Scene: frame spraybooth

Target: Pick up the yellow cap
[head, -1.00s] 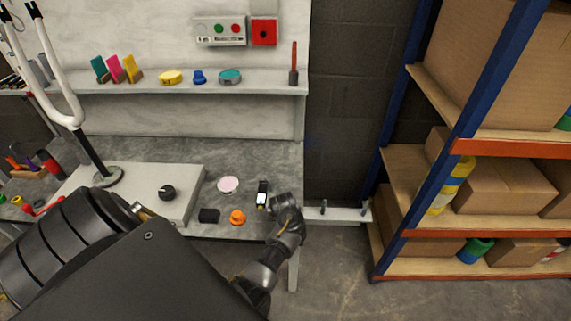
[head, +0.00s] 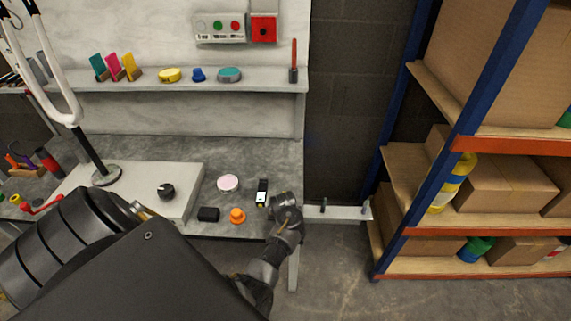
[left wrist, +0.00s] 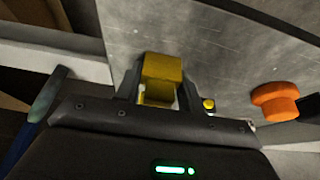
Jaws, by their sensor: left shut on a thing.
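The left wrist view shows my left gripper (left wrist: 158,98) shut on a yellow block-shaped piece (left wrist: 162,68), which fits the yellow cap. In the head view the end of my left arm (head: 286,208) is at the right front edge of the grey workbench (head: 245,155). It hides the jaws and the held piece there. I cannot tell from these views how far the piece is above the bench. An orange cap (head: 238,215) stands on the bench to the left of the gripper. It also shows in the left wrist view (left wrist: 274,100). My right gripper is not in view.
A small black device (head: 262,193), a black block (head: 208,214) and a pink disc (head: 228,183) lie near the gripper. A wall shelf (head: 200,84) holds a yellow lid (head: 169,75). A rail (head: 338,212) juts right of the bench, before the blue rack (head: 425,195).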

